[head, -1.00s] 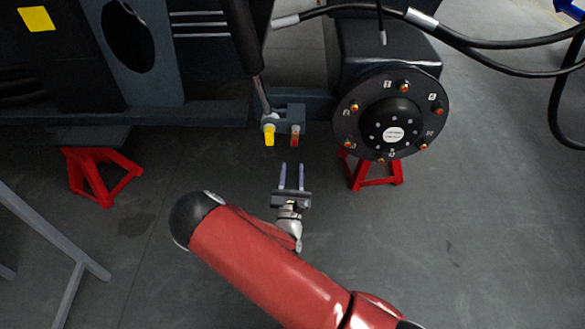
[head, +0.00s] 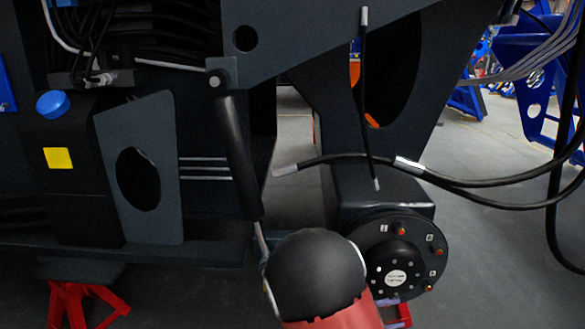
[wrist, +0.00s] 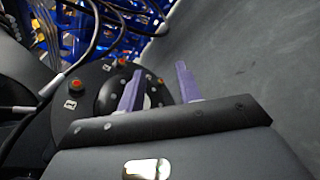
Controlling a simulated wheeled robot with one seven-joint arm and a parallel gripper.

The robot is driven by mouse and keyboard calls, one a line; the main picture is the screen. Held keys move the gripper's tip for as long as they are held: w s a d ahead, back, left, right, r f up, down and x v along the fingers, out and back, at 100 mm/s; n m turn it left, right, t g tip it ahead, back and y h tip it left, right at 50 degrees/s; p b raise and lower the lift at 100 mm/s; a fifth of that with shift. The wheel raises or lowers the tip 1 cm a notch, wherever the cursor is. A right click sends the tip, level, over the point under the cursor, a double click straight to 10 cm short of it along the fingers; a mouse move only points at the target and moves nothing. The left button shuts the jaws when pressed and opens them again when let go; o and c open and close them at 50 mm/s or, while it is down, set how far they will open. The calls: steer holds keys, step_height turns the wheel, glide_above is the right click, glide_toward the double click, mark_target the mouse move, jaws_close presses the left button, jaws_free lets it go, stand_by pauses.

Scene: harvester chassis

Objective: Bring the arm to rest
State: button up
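My gripper (wrist: 160,72) shows in the wrist view with its two purple fingers apart and nothing between them. The round black wheel hub (wrist: 92,98) with orange-tipped studs is just beyond the fingers, to their left; I cannot tell how wide the gap is. In the head view the hub (head: 408,258) is at lower right. My red arm with its black rounded joint (head: 315,272) rises at the bottom centre and covers the hub's left edge. The gripper is mostly hidden there; only a small purple bit shows below the hub.
The dark harvester chassis (head: 215,250) fills the left and centre. Black hoses (head: 480,198) hang at right. Red stands (head: 80,303) support the chassis from the floor. Open grey floor (head: 480,270) lies right of the hub. Blue frames (head: 535,80) stand at the back right.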

steer(key=s+d+r+m+g+y, duration=0.2)
steer(key=s+r+m+g+y, duration=0.2)
steer(key=s+m+y, duration=0.65)
steer(key=s+a+r+m+t+y, duration=0.1)
steer(key=s+a+r+t+y, duration=0.4)
steer(key=s+a+r, duration=0.3)
steer(key=shift+s+r+t+y, duration=0.15)
steer(key=shift+t+y, duration=0.25)
steer(key=shift+y, duration=0.15)
